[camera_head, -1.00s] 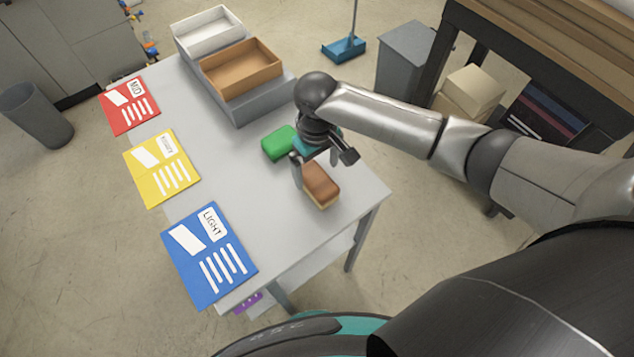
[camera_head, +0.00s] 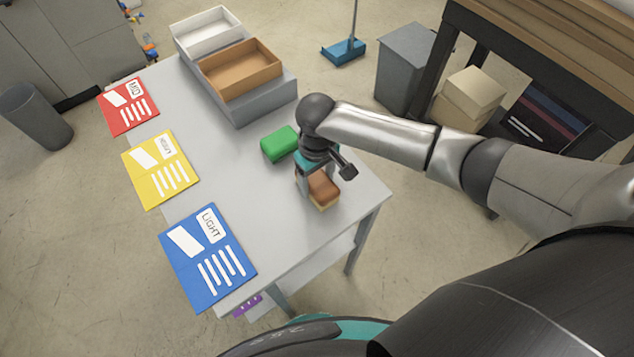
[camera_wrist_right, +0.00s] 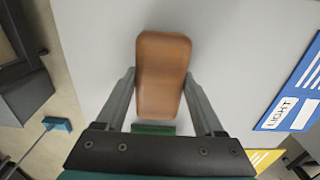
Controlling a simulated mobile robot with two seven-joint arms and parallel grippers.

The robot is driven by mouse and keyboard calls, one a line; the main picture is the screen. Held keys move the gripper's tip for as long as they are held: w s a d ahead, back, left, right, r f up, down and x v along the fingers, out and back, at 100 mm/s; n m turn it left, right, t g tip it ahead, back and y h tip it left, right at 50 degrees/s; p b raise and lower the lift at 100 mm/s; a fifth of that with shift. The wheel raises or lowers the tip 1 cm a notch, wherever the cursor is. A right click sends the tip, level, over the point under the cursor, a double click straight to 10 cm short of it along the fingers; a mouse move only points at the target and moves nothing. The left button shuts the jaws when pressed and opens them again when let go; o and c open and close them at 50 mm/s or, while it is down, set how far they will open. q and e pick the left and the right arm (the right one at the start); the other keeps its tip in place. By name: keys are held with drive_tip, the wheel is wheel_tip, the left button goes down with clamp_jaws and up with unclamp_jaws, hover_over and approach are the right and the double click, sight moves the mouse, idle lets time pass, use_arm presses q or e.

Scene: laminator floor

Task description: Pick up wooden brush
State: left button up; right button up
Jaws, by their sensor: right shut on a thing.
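The wooden brush (camera_head: 323,189) has a brown block top with a paler layer below. It rests at the near right part of the grey table (camera_head: 275,225). My right gripper (camera_head: 319,184) comes down over the brush from above, with its fingers on either side. In the right wrist view the brush (camera_wrist_right: 162,75) lies between the two fingers (camera_wrist_right: 160,100), which are shut on its sides. No lift off the table shows. My left gripper is not in view.
A green block (camera_head: 279,144) sits just behind the brush. White (camera_head: 208,33) and orange (camera_head: 240,70) trays stand at the back. Red (camera_head: 128,105), yellow (camera_head: 160,168) and blue (camera_head: 207,257) cards line the left edge. The table middle is clear.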

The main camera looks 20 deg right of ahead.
sight(317, 179)
drive_tip(key=c, duration=0.6)
wheel_tip(317, 179, up, 20)
drive_tip(key=p, duration=0.4)
